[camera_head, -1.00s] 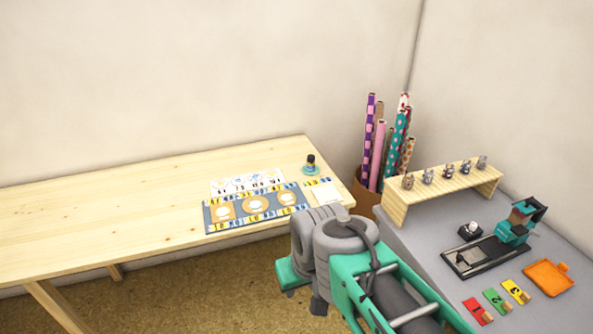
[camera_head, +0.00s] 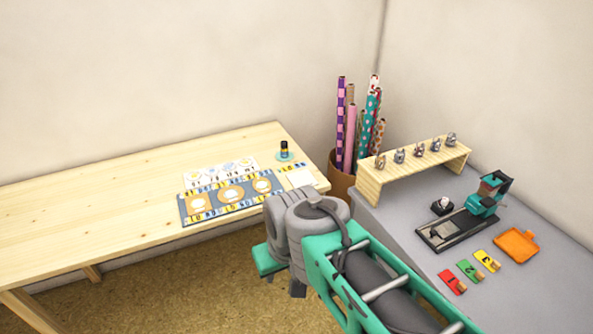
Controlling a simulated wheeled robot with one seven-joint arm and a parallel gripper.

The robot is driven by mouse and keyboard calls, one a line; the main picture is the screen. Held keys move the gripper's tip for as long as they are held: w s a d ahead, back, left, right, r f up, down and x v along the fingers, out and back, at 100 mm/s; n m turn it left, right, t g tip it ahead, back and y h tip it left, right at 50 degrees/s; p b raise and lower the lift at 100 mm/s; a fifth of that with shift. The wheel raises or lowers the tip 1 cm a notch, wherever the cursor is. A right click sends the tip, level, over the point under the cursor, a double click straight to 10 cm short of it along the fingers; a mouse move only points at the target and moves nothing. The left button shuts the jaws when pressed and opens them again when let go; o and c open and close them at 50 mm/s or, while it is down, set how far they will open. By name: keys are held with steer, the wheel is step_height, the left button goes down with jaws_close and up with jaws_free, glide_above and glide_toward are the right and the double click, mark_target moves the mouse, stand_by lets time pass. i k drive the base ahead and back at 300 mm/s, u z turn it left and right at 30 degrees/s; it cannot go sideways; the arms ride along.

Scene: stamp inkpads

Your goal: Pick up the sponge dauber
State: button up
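A small upright piece with a black top and a yellowish band, which looks like the sponge dauber (camera_head: 285,147), stands on a round teal base or dish at the far right corner of the wooden table (camera_head: 110,205). It is too small to be sure of its details. My grey and teal arm rises from the lower right, with its joints between the wooden table and the grey table. The arm is well apart from the dauber in the picture. My gripper's fingers cannot be made out.
A patterned mat (camera_head: 230,201) with round pieces lies near the dauber. Wrapping rolls (camera_head: 350,130) stand in a brown bin (camera_head: 341,176). The grey table (camera_head: 400,225) bears a small shelf (camera_head: 372,189), a teal stamping device (camera_head: 483,202), coloured cards and an orange tray (camera_head: 517,245). The wooden table's left is clear.

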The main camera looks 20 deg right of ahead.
mark_target(284, 143)
steer(key=z, duration=0.25)
steer(key=i, duration=1.15)
steer(key=u, duration=0.85)
steer(key=i, duration=0.85)
steer(key=u, duration=0.8)
